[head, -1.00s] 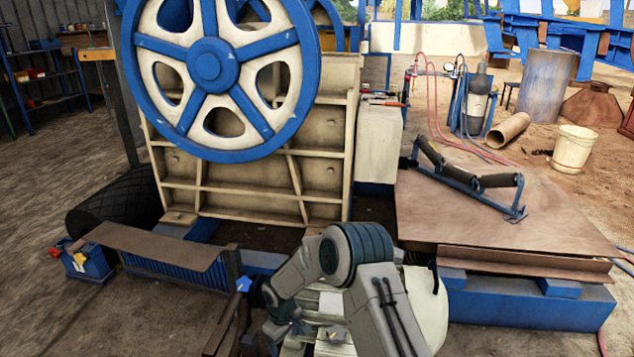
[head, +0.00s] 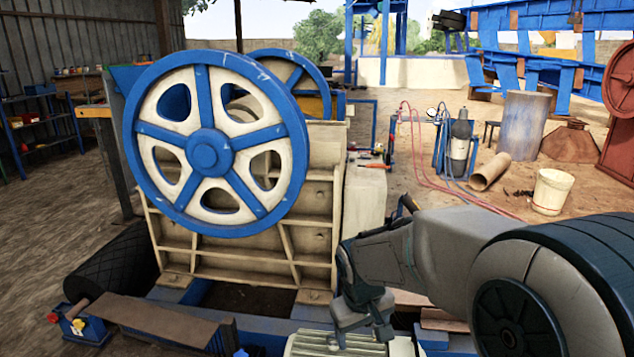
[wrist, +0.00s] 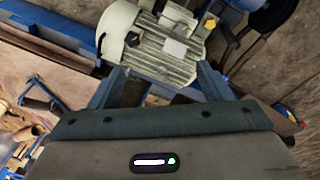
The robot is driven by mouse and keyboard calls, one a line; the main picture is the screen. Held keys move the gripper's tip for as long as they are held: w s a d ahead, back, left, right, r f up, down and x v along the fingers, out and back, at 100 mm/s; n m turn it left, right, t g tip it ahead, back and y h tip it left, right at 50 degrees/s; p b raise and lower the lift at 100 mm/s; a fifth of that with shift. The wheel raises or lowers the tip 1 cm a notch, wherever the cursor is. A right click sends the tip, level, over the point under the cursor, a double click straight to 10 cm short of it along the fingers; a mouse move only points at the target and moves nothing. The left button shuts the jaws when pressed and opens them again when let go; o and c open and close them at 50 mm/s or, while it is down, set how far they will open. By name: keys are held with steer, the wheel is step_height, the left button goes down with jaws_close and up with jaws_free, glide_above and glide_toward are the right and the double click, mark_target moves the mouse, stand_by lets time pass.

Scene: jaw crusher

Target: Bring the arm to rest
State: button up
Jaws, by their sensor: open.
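My gripper (head: 362,338) hangs fingers down at the lower middle of the head view, with my arm reaching in from the right. In the wrist view my gripper (wrist: 160,70) shows two fingers spread wide apart with nothing between them. The cream finned motor (wrist: 160,50) lies beyond the fingertips in that view. The motor's ribbed top (head: 345,346) shows just under my gripper at the bottom of the head view. I cannot tell the exact gap between them.
The crusher's blue and cream flywheel (head: 208,140) stands left of my arm. A gas cylinder (head: 460,145) and a white bucket (head: 552,190) stand behind. My arm hides most of the right foreground.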

steer(key=s+d+r+m+p, duration=0.2)
steer(key=s+d+r+p, duration=0.1)
steer(key=s+r+p, duration=0.2)
steer(key=s+d+r+m+t+y+p, duration=0.1)
steer(key=s+r+p, duration=0.4)
steer(key=s+r, duration=0.5)
steer(key=shift+s+d+r+m, duration=0.15)
steer(key=shift+d+r+m, duration=0.65)
steer(key=shift+d, duration=0.25)
